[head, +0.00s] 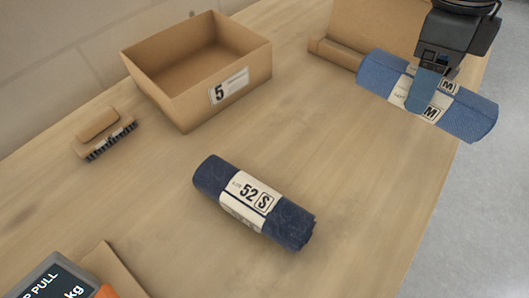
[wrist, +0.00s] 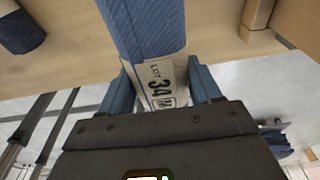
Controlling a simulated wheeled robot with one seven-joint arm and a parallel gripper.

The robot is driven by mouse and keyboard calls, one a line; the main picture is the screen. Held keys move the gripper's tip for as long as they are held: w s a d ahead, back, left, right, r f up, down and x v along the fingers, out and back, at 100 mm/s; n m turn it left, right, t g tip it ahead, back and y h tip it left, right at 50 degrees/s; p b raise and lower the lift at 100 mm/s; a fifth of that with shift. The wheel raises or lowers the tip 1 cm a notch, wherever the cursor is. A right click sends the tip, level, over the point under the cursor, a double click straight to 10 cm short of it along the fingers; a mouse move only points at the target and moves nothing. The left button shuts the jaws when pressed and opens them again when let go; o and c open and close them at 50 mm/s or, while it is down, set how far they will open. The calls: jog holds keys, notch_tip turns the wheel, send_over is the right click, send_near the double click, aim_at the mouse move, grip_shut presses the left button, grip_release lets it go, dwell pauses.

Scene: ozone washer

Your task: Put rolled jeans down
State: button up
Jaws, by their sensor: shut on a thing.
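The rolled jeans in my gripper are a lighter blue roll (head: 470,115) with a cream paper band marked M, at the upper right of the head view. My gripper (head: 428,92) is shut around the middle of this roll, over its band. In the wrist view the same roll (wrist: 150,25) sits between the two blue fingers (wrist: 172,85), its band reading LOT 34. The roll is near the table's right edge, with part over the grey floor. Its height above the table is hard to tell. A second, darker navy roll (head: 285,220), banded 52 S, lies on the table.
An open, empty cardboard box (head: 240,88) labelled 5 stands at the back left of the wooden table (head: 350,190). A wooden brush (head: 98,125) lies left of it. A cardboard holder (head: 335,52) is behind my gripper. A scale (head: 55,280) is at front left. The table right of the navy roll is clear.

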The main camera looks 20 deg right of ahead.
jog(key=shift+w+a, duration=0.25)
jog(key=w+a+f, duration=0.2)
jog(key=a, duration=0.1)
jog(key=w+a+f+p, duration=0.1)
jog(key=w+a+f, duration=0.1)
jog(key=a, duration=0.1)
jog(key=w+a+f+p, duration=0.1)
jog(key=w+a+f, duration=0.1)
jog(key=w+f, duration=0.1)
jog(key=shift+a, duration=0.4)
jog(key=shift+f, duration=2)
jog(key=shift+f, duration=0.15)
jog(key=o, duration=1.3)
jog(key=shift+o, duration=0.2)
notch_tip(320, 180, up, 12)
jog(key=w+a, duration=0.1)
jog(key=shift+w, duration=0.2)
